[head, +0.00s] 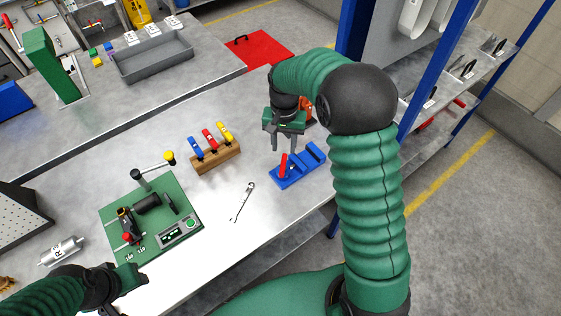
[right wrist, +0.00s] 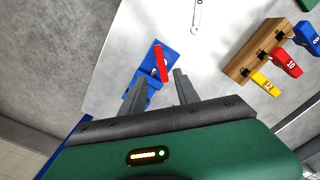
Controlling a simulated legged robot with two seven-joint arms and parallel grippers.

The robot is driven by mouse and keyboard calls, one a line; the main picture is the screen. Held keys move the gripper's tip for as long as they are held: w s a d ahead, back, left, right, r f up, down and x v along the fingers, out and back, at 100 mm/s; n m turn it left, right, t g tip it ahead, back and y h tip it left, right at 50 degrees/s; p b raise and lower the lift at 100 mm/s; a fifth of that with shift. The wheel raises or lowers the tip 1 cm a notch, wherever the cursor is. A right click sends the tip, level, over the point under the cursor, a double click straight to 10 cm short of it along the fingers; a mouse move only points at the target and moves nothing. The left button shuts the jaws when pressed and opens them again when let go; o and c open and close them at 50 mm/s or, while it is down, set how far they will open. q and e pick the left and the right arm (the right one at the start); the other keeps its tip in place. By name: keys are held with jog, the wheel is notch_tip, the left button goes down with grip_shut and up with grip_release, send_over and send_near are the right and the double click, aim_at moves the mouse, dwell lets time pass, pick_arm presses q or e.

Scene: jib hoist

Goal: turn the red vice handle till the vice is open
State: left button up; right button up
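A blue vice (head: 313,157) sits near the front edge of the grey bench, below my right gripper in the head view. Its red handle (head: 283,166) stands up at the vice's left end. In the right wrist view the red handle (right wrist: 161,62) lies across the blue vice (right wrist: 143,72), seen between and beyond the fingers. My right gripper (head: 284,147) is open, fingers apart and empty, pointing down above the handle; it also shows in the right wrist view (right wrist: 160,75). I cannot tell the jaw gap. My left gripper (head: 134,276) is at lower left, far from the vice.
A wooden block (head: 216,160) with blue, red and yellow handled tools stands left of the vice. A wrench (head: 243,201) lies in front of it. A green board (head: 158,213) with a lever and devices is further left. A blue post (head: 418,75) and shelves stand right.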

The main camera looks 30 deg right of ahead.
aim_at(283, 165)
jog(key=f, duration=0.4)
jog(key=f+p, duration=0.1)
jog(key=f, duration=0.4)
jog(key=shift+a+f, duration=0.2)
jog(key=shift+f, duration=0.1)
jog(key=shift+d, duration=0.1)
jog(key=shift+c, duration=1.3)
grip_shut()
